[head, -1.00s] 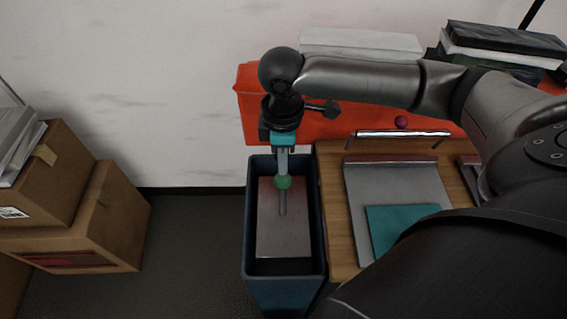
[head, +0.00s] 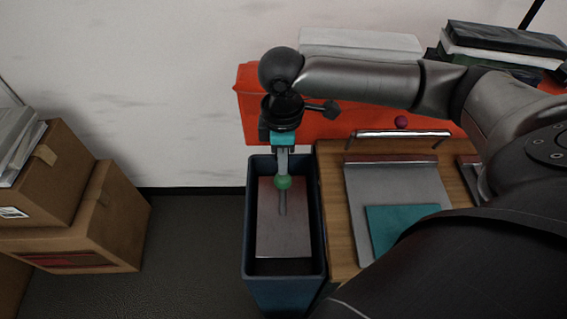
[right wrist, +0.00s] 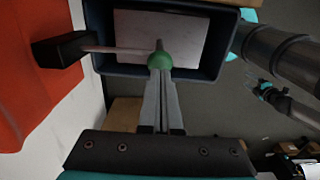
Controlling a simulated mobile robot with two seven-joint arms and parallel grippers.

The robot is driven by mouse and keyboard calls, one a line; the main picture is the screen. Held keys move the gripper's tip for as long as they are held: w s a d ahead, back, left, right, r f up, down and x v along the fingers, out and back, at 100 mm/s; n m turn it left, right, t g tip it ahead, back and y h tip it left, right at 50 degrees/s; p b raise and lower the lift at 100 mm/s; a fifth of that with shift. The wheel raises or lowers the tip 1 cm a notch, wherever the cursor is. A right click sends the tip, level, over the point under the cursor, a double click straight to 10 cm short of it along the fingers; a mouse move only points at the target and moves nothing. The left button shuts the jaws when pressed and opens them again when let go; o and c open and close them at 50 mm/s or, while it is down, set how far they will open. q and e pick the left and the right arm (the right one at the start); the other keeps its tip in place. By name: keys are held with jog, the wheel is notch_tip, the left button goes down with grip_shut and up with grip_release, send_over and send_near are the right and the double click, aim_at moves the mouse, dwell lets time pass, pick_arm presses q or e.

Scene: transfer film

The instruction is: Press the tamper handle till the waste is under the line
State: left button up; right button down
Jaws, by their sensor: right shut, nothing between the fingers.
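The tamper has a green ball knob (head: 283,182) on a thin rod, above a flat grey-brown plate (head: 268,238) inside a dark blue bin (head: 317,215). The knob (right wrist: 160,60) and plate (right wrist: 200,42) also show in the right wrist view. My right gripper (head: 283,168) points down over the bin with its fingers shut and empty. Its fingertips (right wrist: 159,72) are at the knob, touching it or very close; I cannot tell which. The waste and the line are not visible; the plate covers most of the bin's inside.
A wooden table (head: 335,225) with a grey board (head: 365,180) and a teal sheet (head: 395,222) stands right of the bin. A red box (head: 255,105) is behind. Cardboard boxes (head: 105,225) stand at the left, with free floor (head: 190,250) between.

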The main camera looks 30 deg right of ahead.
aim_at(283, 189)
jog(key=shift+f+b, duration=1.6)
jog(key=shift+f, duration=3.35)
notch_tip(283, 189, up, 14)
jog(key=p, duration=1.7)
jog(key=shift+r, duration=0.2)
jog(key=shift+f, duration=0.1)
jog(key=shift+s, duration=0.1)
